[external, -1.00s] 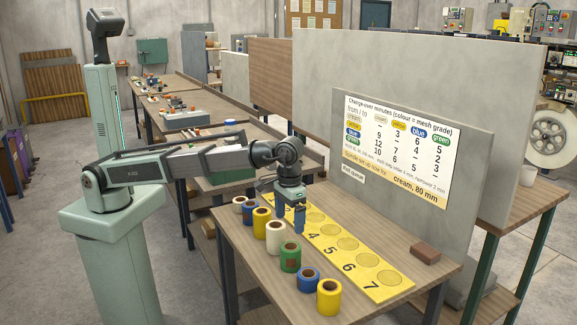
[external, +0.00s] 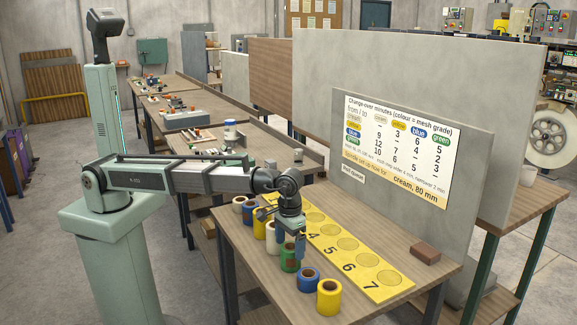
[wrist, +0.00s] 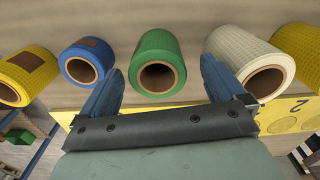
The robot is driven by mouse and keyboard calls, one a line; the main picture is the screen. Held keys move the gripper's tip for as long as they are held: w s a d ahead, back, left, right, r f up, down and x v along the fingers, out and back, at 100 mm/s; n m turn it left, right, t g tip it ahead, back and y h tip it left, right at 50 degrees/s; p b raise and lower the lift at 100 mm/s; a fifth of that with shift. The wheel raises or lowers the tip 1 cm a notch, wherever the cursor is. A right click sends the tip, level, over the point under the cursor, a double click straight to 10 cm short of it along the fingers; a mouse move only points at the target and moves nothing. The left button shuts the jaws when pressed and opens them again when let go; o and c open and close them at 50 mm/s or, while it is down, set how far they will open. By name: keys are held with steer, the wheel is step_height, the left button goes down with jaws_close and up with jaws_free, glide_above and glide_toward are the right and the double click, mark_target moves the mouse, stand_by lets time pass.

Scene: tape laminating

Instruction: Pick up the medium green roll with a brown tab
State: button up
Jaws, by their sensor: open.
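The green roll (external: 289,265) stands on the table in the row of rolls, between a cream roll and a blue roll. In the wrist view the green roll (wrist: 158,46) sits centred, its brown core open towards me. In the wrist view my gripper (wrist: 162,80) is open, one finger to each side of the green roll, with nothing held.
The blue roll (external: 308,281) and yellow roll (external: 329,298) stand nearer the camera; the cream roll (external: 271,238) stands beyond. A yellow numbered strip (external: 361,275) runs alongside. A brown block (external: 425,253) lies by the upright board (external: 400,90).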

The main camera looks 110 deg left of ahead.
steer(key=shift+w+f, duration=0.2)
steer(key=shift+f, duration=2.1)
steer(key=shift+c, duration=0.3)
steer(key=c, duration=1.1)
